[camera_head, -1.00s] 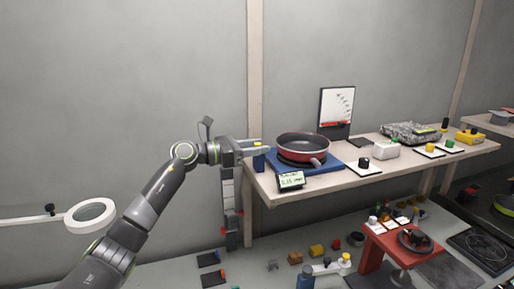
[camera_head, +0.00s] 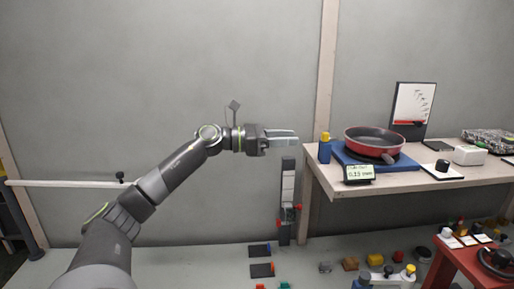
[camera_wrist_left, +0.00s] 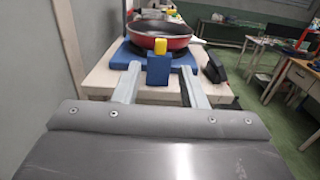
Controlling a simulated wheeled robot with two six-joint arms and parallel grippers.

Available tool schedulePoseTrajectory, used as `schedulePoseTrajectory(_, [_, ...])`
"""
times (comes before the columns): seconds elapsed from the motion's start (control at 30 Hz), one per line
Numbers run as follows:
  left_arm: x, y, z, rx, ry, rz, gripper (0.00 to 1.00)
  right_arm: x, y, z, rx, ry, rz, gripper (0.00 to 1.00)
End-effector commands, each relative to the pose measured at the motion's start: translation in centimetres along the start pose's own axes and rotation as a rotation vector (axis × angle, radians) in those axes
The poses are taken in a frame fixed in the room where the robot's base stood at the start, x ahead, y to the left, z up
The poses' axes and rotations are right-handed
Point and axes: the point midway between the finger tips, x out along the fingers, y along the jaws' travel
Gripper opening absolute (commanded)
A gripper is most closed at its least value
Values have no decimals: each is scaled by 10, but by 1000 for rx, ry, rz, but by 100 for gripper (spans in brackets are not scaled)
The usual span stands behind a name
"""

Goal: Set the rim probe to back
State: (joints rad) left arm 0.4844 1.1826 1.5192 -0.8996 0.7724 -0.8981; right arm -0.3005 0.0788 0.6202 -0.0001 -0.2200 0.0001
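A small blue block with a yellow top (camera_head: 325,150), which looks like the rim probe, stands at the left end of the shelf, left of the red pan (camera_head: 374,141). The pan sits on a blue base (camera_head: 345,158) with a small display in front (camera_head: 359,173). My left gripper (camera_head: 296,138) is left of the block, at about the height of its top, with a gap between. In the left wrist view the two fingers (camera_wrist_left: 158,79) are apart and empty, with the blue block (camera_wrist_left: 158,69) ahead between their tips. My right gripper is not in view.
A gauge board (camera_head: 411,107) stands behind the pan. A black knob on a white plate (camera_head: 442,166) and a white box (camera_head: 470,155) are to the right on the wooden shelf (camera_head: 400,183). Several small parts lie below.

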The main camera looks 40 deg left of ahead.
Motion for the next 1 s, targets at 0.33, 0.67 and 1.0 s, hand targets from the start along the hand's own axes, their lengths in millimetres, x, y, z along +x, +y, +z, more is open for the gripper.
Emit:
schedulePoseTrajectory(0.33, [-45,0,-4,2,5,3,38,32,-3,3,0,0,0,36])
schedulePoseTrajectory(0.67, [-69,0,-2,0,3,2,38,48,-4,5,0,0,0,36])
schedulePoseTrajectory(1.0, [-73,0,1,0,-1,0,38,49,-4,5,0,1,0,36])
